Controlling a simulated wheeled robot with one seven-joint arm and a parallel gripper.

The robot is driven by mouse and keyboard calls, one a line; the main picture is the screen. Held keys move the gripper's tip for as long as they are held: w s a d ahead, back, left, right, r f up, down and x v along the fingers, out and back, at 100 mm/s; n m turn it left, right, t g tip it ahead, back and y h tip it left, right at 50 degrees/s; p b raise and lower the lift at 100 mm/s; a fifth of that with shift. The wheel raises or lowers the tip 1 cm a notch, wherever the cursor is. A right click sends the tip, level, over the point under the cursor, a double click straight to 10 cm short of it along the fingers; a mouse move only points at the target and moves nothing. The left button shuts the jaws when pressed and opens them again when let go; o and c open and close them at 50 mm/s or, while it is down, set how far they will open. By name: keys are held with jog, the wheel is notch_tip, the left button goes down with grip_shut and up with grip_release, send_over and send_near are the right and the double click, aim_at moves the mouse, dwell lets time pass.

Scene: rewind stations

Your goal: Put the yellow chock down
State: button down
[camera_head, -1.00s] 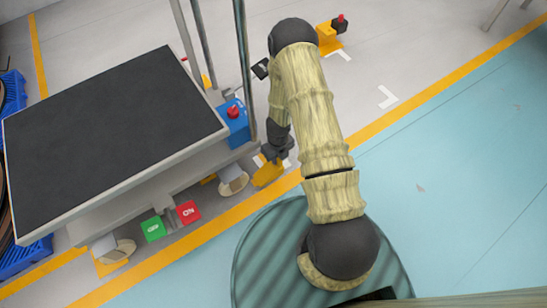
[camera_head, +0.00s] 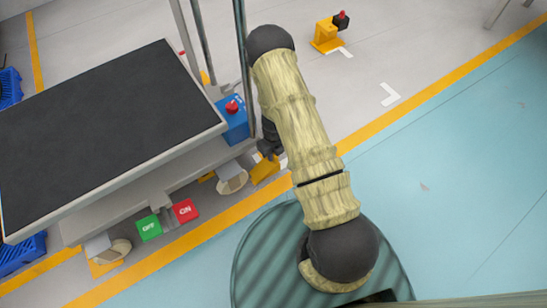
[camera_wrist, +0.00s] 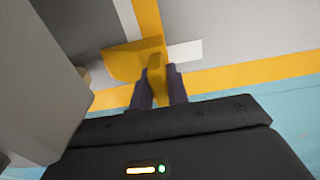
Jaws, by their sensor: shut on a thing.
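The yellow chock (camera_head: 264,169) is beside the caster wheel (camera_head: 232,180) at the near right corner of the cart, close to the yellow floor line. My gripper (camera_head: 269,151) reaches down to it, partly hidden under my arm. In the wrist view my gripper (camera_wrist: 160,90) has its two dark fingers on either side of the chock's upright part (camera_wrist: 155,72). The wider part of the chock spreads to the left beyond the fingers. I cannot tell whether its underside touches the floor.
The cart's dark top (camera_head: 95,120) and its blue box with a red button (camera_head: 234,115) stand left of my gripper. Green and red pedals (camera_head: 166,221) are below the cart. A yellow stand (camera_head: 325,36) is farther back. The floor to the right is clear.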

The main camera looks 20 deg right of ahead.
jog(key=shift+f, duration=0.3)
jog(key=c, duration=1.4)
grip_release()
jog(key=shift+o, duration=0.2)
jog(key=shift+r, duration=0.1)
notch_tip(320, 180, up, 12)
jog(key=p, duration=0.7)
jog(key=shift+p, duration=0.35)
